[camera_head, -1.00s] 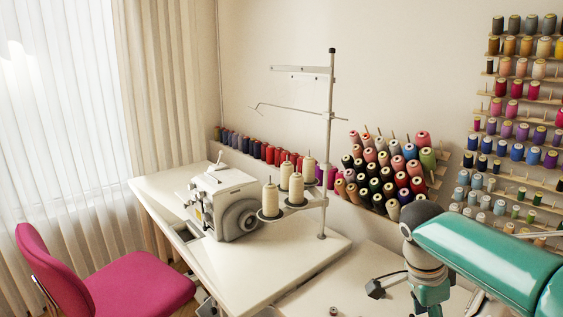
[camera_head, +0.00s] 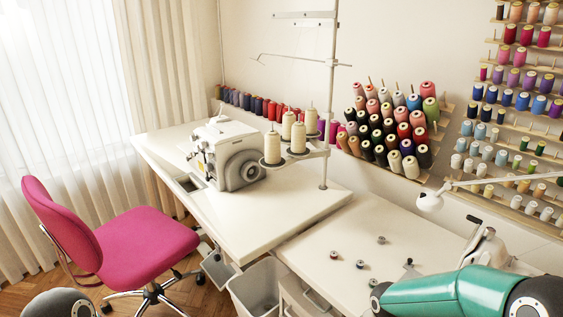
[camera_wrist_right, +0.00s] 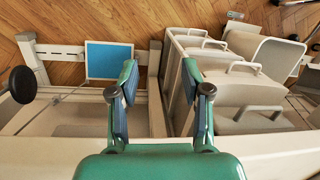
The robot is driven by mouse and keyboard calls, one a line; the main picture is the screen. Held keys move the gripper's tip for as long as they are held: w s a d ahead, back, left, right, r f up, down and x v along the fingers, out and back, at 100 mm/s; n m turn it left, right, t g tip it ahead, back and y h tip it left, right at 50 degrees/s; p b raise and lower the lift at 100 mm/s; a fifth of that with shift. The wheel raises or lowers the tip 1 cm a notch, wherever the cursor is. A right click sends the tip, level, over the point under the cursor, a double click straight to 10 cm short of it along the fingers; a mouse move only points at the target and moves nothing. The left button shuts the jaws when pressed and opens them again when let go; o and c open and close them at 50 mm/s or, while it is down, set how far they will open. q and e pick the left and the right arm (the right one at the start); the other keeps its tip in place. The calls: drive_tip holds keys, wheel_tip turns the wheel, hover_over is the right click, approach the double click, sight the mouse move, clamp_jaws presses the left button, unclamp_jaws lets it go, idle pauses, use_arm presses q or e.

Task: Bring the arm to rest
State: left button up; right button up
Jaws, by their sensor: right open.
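My right arm (camera_head: 440,292), green with dark joints, comes in at the lower right of the head view, over the right-hand table. Its gripper is outside that view. In the right wrist view my right gripper (camera_wrist_right: 159,80) is open, its two green fingers apart with blue pads facing each other. Nothing is between the fingers. Behind them are a pale table frame, drawer fronts and the floor. My left gripper shows in neither view.
The right-hand white table (camera_head: 318,238) holds several small bobbins (camera_head: 360,264) and a white lamp (camera_head: 430,201). A sewing machine (camera_head: 228,155) and thread stand are on the left table. A pink chair (camera_head: 140,255) and grey bin (camera_head: 257,287) stand below.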

use_arm(q)
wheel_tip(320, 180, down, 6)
drive_tip(key=b, duration=0.5)
use_arm(e)
drive_tip(key=s+a+f+n+y, duration=0.1)
drive_tip(key=s+a+f+n, duration=0.15)
drive_tip(key=s+f, duration=0.65)
drive_tip(key=s+a+f+n+y, duration=0.1)
drive_tip(key=s+a+f+n, duration=0.15)
drive_tip(key=s+f, duration=0.6)
use_arm(q)
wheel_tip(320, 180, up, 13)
drive_tip(key=p, duration=1.3)
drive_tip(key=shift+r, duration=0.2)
use_arm(e)
wheel_tip(320, 180, up, 11)
drive_tip(key=w, duration=0.1)
drive_tip(key=shift+d+r+n+t, duration=0.15)
drive_tip(key=shift+d+n+t, duration=0.05)
drive_tip(key=shift+n+t, duration=0.2)
